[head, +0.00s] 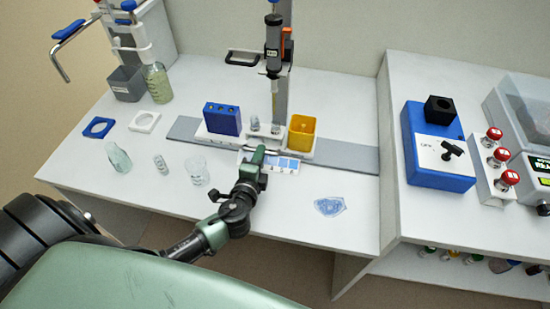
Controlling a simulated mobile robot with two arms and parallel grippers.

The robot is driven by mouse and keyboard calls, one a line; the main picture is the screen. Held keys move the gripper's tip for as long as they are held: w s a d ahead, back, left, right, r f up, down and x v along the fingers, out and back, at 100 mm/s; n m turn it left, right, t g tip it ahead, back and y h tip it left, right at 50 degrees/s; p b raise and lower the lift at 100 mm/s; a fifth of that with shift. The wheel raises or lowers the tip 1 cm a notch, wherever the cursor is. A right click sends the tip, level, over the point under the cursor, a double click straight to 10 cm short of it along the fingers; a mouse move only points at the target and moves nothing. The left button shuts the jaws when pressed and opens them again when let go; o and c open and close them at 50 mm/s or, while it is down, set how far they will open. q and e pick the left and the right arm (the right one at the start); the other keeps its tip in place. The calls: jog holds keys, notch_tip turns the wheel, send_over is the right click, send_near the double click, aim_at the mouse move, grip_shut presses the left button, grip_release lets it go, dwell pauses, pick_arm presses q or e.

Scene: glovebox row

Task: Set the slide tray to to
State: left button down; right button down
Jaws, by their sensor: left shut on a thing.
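The slide tray (228,141) is a white carriage on a grey rail (350,158) that runs left to right across the bench. It bears a blue block (222,119) at its left, small vials in the middle and a yellow box (301,133) at its right. My left gripper (259,151) is at the tray's front edge, shut on what looks like its dark front handle; the fingers partly hide the grip. A label strip with blue squares (284,164) shows just in front of the tray. My right gripper is not in view.
An upright column with a pipette-like tool (273,45) stands behind the tray. A clear beaker (196,171), a vial (161,164) and a bottle (118,157) stand left of my arm. A crumpled clear-blue piece (329,206) lies at the right. A blue device (437,150) is on the right bench.

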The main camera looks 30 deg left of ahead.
pick_arm(q)
jog(key=shift+s+a+f, duration=0.15)
jog(key=shift+a, duration=0.25)
jog(key=shift+d, duration=0.1)
jog(key=c, duration=1.8)
grip_release()
jog(key=shift+o, duration=0.2)
jog(key=shift+s+d, duration=0.15)
jog(key=shift+s, duration=0.3)
jog(key=b+v, duration=0.1)
jog(key=v, duration=0.6)
jog(key=shift+w, duration=0.1)
